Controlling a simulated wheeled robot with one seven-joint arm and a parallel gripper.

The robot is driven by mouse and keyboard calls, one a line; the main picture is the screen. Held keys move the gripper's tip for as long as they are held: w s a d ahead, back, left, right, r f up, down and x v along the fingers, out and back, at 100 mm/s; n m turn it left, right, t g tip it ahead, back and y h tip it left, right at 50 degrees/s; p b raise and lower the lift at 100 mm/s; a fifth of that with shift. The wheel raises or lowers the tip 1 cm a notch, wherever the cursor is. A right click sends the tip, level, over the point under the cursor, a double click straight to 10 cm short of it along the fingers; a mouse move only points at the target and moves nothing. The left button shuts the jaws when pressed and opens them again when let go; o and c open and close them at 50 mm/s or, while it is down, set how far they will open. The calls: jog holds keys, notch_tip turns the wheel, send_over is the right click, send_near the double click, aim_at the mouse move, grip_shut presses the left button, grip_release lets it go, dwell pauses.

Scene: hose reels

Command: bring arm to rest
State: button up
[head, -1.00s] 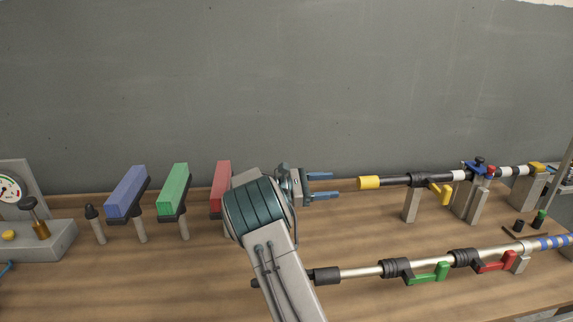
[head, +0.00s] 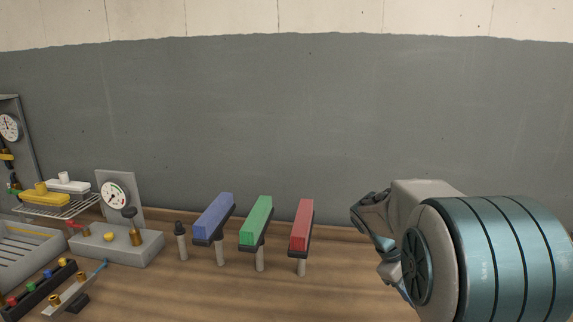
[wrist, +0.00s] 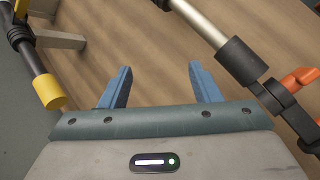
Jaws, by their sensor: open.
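My gripper (wrist: 158,85) shows in the wrist view with its two blue fingers spread apart and nothing between them. Bare wooden bench top lies beyond the fingers. In the head view my arm fills the lower right, and its bulk hides the gripper fingers there. In the wrist view a dark pipe with a yellow end cap (wrist: 49,91) is left of the fingers, and a metal pipe with a black collar (wrist: 237,61) is right of them. Both look apart from the fingers.
A blue block (head: 214,216), a green block (head: 257,221) and a red block (head: 302,225) stand on posts on the bench. A gauge stand (head: 116,196), a wire rack (head: 60,206) and a tray (head: 25,252) are at the left. An orange lever (wrist: 300,77) is at the wrist view's right.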

jog(key=s+a+m+t+y, duration=0.4)
jog(key=s+a+m+y, duration=0.2)
jog(key=s+a, duration=0.7)
jog(key=s+y, duration=0.1)
jog(key=s, duration=0.3)
jog(key=shift+a+f+m+p, duration=0.3)
jog(key=shift+a+f+m, duration=0.05)
jog(key=shift+a+m, duration=0.05)
dwell(0.7)
